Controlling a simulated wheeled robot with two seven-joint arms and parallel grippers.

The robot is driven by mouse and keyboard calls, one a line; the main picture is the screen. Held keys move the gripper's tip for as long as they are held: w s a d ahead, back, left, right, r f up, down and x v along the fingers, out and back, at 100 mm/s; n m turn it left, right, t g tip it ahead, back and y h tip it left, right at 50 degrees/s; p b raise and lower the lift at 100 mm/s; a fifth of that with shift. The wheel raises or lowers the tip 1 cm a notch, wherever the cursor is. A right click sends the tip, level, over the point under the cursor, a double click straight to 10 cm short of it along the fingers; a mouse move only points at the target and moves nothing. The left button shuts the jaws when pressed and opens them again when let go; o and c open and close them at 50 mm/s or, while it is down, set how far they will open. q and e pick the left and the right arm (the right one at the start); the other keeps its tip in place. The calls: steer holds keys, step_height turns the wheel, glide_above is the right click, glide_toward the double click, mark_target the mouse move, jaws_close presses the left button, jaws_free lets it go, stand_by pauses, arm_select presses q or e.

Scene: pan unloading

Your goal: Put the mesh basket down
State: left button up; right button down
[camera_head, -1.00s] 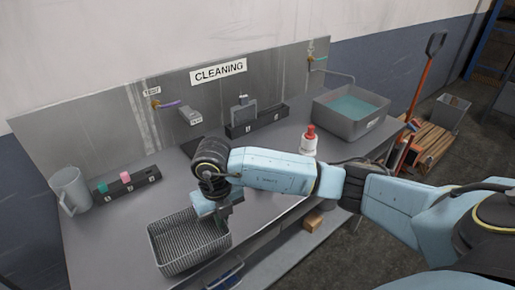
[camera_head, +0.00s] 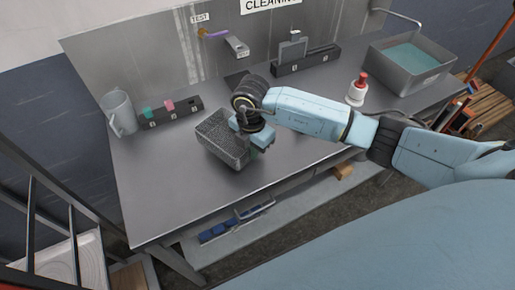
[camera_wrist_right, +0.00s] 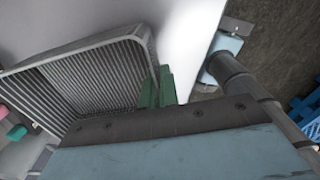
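The grey mesh basket (camera_head: 217,132) is at the middle of the metal counter (camera_head: 175,190) in the head view. I cannot tell whether its base touches the counter. My right gripper (camera_head: 249,143) is at the basket's right side. In the right wrist view the ribbed basket (camera_wrist_right: 90,78) fills the left half, and the green fingertips (camera_wrist_right: 158,88) sit close together at its right wall. They look shut on that wall, with the rim between them. The basket looks empty where its inside shows. My left gripper is not in view.
A grey jug (camera_head: 119,113) and a rack (camera_head: 171,112) with green and pink pieces stand to the left. A red-topped white bottle (camera_head: 357,90) and a water-filled basin (camera_head: 412,62) are to the right. The counter's front left is clear.

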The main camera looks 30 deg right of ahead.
steer(key=shift+f, duration=2)
steer(key=shift+f, duration=0.1)
steer(key=c, duration=1.7)
jaws_free()
step_height(320, 180, up, 12)
steer(key=shift+r+b, duration=0.15)
steer(key=shift+b, duration=0.2)
